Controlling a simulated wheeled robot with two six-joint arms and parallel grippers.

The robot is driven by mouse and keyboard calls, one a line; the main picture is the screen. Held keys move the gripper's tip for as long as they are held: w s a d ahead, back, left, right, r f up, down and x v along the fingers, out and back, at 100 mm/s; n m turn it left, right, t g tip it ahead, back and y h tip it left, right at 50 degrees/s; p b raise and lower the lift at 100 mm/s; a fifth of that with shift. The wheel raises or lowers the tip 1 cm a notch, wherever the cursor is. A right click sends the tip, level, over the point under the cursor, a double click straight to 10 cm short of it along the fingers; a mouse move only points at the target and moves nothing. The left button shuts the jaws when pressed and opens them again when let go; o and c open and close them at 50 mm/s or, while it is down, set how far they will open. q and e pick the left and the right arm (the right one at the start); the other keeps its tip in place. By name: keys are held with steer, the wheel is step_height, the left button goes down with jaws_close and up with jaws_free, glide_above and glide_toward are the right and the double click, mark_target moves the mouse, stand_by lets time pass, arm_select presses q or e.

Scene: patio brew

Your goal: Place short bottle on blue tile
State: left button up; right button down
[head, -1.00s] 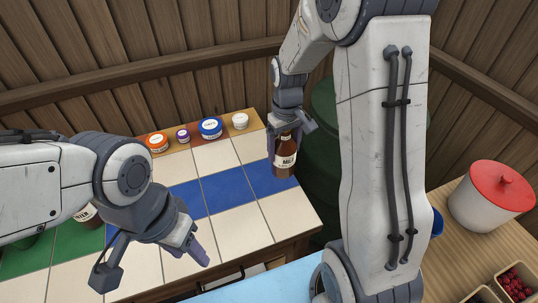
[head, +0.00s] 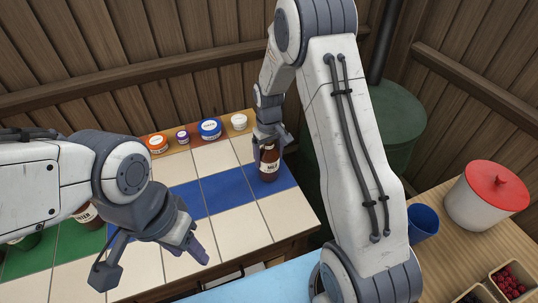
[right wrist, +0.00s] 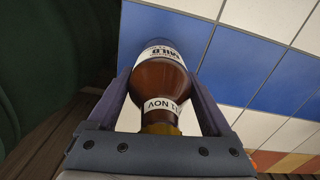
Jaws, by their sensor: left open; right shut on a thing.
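A brown bottle (head: 269,172) with a white label is upright in my right gripper (head: 268,148), which is shut around its upper part. In the head view it overlaps the right end of the blue tile row (head: 230,191); I cannot tell whether its base touches. In the right wrist view the bottle (right wrist: 160,82) lies between the fingers with blue tile (right wrist: 240,68) behind it, and its base is hidden. My left gripper (head: 150,262) is open and empty above the front left of the tiled counter.
Another brown bottle (head: 86,212) is partly hidden behind my left arm by the green tiles (head: 72,244). Several small jars (head: 210,129) line the counter's back ledge. A red-lidded pot (head: 486,199), a blue cup (head: 423,222) and a berry box (head: 511,280) stand at right.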

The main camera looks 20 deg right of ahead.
steer(key=shift+f, duration=0.1)
jaws_free()
step_height(320, 180, up, 12)
steer(key=shift+r, duration=0.1)
steer(key=shift+s+a+r, duration=0.15)
steer(key=shift+a+r, duration=0.05)
steer(key=shift+a, duration=0.05)
steer(key=s+a+r+n, duration=0.2)
steer(key=s+a, duration=0.5)
steer(key=s, duration=0.1)
steer(key=s+a+r+n, duration=0.1)
steer(key=s+a+r, duration=0.2)
steer(key=s+a, duration=0.4)
steer(key=s+a+n+y, duration=0.1)
steer(key=s+n, duration=0.1)
steer(key=s, duration=1.2)
steer(key=shift+f, duration=0.4)
